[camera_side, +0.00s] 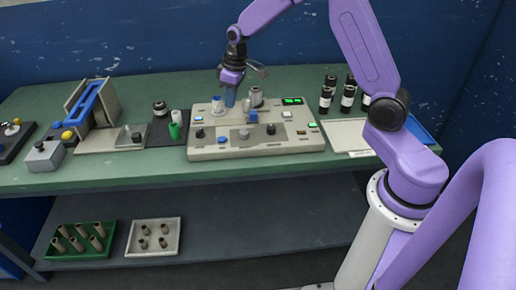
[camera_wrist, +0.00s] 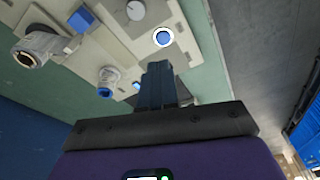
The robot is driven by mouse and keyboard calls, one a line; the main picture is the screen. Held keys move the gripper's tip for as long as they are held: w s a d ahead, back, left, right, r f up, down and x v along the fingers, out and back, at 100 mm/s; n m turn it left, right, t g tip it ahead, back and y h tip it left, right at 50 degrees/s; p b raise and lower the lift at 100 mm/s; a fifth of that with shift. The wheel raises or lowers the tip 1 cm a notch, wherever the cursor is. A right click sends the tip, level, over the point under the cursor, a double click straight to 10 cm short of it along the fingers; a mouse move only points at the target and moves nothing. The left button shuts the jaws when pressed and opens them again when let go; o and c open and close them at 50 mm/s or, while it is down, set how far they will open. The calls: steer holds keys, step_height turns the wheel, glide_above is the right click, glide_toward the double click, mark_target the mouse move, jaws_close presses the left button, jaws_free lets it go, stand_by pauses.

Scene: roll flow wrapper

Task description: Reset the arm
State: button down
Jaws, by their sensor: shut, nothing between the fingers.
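My gripper (camera_side: 230,98) hangs fingers down over the left back part of the beige machine panel (camera_side: 214,153) in the side view. Its dark blue fingers are shut with nothing between them. In the wrist view the shut fingers of my gripper (camera_wrist: 158,84) point toward the panel edge. A small blue-topped roll (camera_side: 216,104) stands just left of the fingers, and a larger grey roll (camera_side: 255,97) stands to their right. I cannot tell the exact height of the fingertips above the panel.
Several dark bottles (camera_side: 348,95) stand at the back right by a pale tray (camera_side: 346,135). A blue-railed fixture (camera_side: 84,101) and a grey button box (camera_side: 45,154) are at the left. A green tray (camera_side: 82,240) and white tray (camera_side: 154,237) lie on the lower shelf.

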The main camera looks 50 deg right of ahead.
steer(key=s+a+r+n+g, duration=0.1)
steer(key=s+a+r+n, duration=0.15)
steer(key=s+a, duration=0.55)
steer(key=s+a+r+n, duration=0.2)
steer(key=s+a+r, duration=0.15)
steer(key=s, duration=0.85)
steer(key=s+d+n, duration=0.1)
steer(key=s, duration=0.7)
steer(key=s+d+n, duration=0.2)
steer(key=s, duration=0.6)
steer(key=shift+s+d+r+g+h, duration=0.3)
steer(key=shift+r, duration=0.1)
